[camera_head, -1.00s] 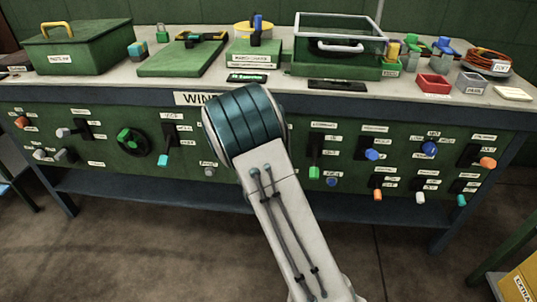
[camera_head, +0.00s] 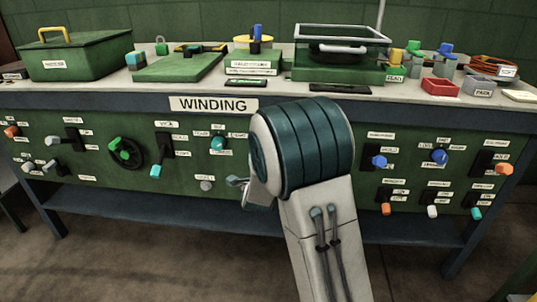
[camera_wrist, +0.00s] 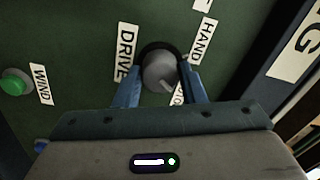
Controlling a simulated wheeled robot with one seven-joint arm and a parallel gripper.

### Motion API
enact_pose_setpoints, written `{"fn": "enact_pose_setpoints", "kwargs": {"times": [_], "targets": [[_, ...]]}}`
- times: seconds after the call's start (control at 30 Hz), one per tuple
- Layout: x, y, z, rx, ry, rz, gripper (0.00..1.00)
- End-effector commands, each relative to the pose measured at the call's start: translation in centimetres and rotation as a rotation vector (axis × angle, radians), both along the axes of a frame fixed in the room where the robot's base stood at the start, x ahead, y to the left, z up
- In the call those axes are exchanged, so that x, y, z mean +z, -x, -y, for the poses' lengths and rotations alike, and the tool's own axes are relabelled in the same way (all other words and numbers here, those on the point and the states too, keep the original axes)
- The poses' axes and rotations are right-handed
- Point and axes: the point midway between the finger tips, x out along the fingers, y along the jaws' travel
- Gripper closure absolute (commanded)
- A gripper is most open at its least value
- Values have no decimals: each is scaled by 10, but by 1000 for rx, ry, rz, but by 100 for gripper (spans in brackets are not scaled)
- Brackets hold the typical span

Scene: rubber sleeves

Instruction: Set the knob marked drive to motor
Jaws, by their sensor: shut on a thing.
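The grey round knob (camera_wrist: 158,73) sits in a dark ring on the green panel, beside the DRIVE label (camera_wrist: 126,52) in the wrist view. A HAND label (camera_wrist: 207,40) is at its upper right. Another label (camera_wrist: 180,96), partly hidden by a finger, shows letters like "MO" at its lower right. A light pointer mark on the knob points down and right, toward that label. My gripper (camera_wrist: 160,88) has its blue fingers on both sides of the knob, shut on it. In the head view, my arm hides this knob.
The WINDING sign (camera_head: 213,105) is above the panel. A green knob (camera_wrist: 14,84) by a WIND label is left in the wrist view. A black handwheel (camera_head: 126,152) and a teal-tipped lever (camera_head: 156,170) are left of my arm; blue knobs (camera_head: 379,161) are right.

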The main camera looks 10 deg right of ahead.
Motion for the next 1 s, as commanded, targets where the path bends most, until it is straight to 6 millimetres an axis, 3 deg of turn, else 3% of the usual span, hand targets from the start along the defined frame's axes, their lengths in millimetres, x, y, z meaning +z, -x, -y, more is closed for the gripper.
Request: {"fn": "enact_pose_setpoints", "kwargs": {"times": [0.27,0.3,0.37,0.77,1.0], "targets": [[0,0,-1,2,-2,0,86],[0,0,-1,2,-1,0,55],[0,0,-1,2,-1,0,41],[1,7,-3,1,-1,-1,41],[2,50,-18,3,-1,-3,41]]}}
